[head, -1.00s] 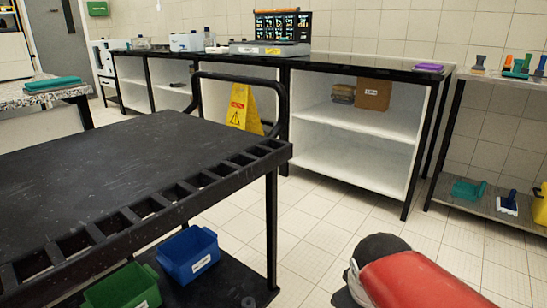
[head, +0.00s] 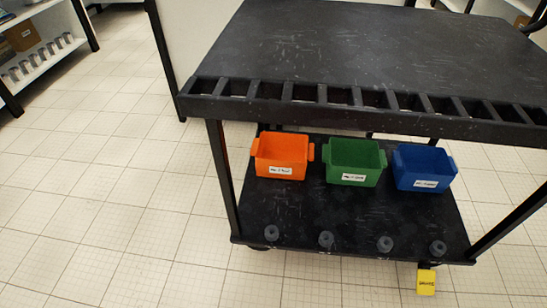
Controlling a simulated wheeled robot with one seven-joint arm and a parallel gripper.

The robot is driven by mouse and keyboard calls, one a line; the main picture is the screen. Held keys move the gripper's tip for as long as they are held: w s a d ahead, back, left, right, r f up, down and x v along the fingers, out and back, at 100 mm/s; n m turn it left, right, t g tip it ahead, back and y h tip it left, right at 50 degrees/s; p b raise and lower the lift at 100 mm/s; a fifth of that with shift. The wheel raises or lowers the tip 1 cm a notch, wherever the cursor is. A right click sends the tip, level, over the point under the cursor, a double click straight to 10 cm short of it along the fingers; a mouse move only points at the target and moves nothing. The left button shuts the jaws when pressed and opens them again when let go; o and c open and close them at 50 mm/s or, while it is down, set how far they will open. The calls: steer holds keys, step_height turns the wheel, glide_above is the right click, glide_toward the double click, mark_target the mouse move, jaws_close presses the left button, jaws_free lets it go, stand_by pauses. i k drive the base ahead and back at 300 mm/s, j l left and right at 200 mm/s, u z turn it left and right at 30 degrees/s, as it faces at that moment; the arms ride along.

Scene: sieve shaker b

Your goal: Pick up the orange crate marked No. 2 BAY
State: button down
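The orange crate (head: 281,157) stands upright on the lower shelf (head: 345,222) of a black cart, at the left of a row of three crates. It has two side handles and a white label whose print is too small to read surely. It looks empty from here. The cart's upper deck (head: 370,50) is above and behind it. My gripper is not in view.
A green crate (head: 354,163) and a blue crate (head: 424,168) stand to the right of the orange one. Several dark knobs line the shelf's front. A yellow tag (head: 426,282) is at the lower right. The tiled floor (head: 110,180) at left is clear.

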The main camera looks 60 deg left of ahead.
mark_target(278, 155)
steer(key=u, duration=2.05)
steer(key=k+l+z, duration=0.2)
steer(key=l+z, duration=0.15)
steer(key=l, duration=0.25)
steer(key=l+z, duration=0.2)
steer(key=l, duration=0.15)
steer(key=i+l+z, duration=0.15)
steer(key=l, duration=0.3)
steer(key=i+l, duration=0.15)
steer(key=i, duration=0.2)
steer(key=i+l, duration=0.1)
steer(key=i, duration=0.25)
